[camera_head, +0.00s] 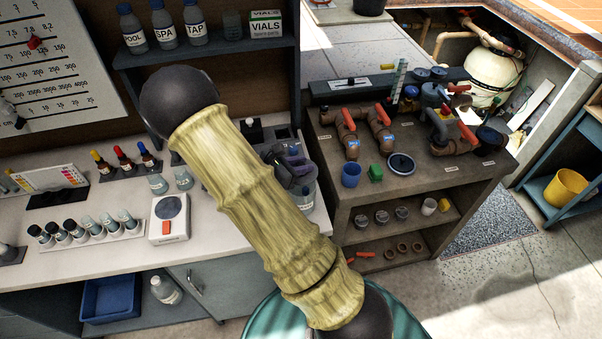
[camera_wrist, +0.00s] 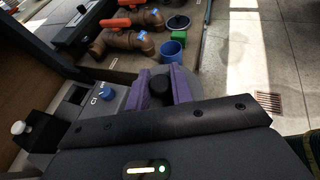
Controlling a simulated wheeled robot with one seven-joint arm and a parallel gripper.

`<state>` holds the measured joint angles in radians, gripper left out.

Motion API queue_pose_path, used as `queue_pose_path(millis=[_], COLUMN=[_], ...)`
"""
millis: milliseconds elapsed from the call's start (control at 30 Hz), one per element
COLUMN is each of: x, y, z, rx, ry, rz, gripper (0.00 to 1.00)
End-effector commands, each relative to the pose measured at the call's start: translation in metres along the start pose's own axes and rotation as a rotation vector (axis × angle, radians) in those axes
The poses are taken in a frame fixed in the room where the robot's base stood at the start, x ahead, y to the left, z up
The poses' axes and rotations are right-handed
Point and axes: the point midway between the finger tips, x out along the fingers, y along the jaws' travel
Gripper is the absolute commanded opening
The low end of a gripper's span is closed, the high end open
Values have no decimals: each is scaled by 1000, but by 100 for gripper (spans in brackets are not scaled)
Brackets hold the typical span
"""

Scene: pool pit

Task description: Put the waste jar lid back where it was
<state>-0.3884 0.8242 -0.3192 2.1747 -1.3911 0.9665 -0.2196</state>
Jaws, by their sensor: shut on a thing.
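My gripper (camera_wrist: 160,88) shows in the wrist view with two purple fingers shut on a black knob (camera_wrist: 157,86). A grey rounded surface, seemingly the waste jar lid (camera_wrist: 192,78), shows around the knob between and beyond the fingers. In the head view my gripper (camera_head: 292,168) is at the right end of the white counter. A clear jar (camera_head: 304,197), seemingly the waste jar, stands right below it. The lid is mostly hidden there by the gripper, so I cannot tell whether it touches the jar's rim.
A grey holder with a blue cap (camera_wrist: 108,92) stands close left of the gripper in the wrist view. Beyond the counter, a brown bench (camera_head: 330,150) carries pipes with red handles, a blue cup (camera_head: 351,174) and a green block (camera_head: 376,173). Vials (camera_head: 85,228) stand at the left.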

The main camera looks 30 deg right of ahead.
Motion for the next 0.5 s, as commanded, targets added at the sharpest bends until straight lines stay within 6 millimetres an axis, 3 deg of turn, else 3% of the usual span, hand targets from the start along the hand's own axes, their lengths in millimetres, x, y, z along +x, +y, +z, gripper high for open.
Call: queue_pose_path(millis=[300,500], x=[1,9], y=[0,-1], z=[-2,-20], rx=[0,-5], ry=[0,-2], rz=[0,-3], gripper=[0,0])
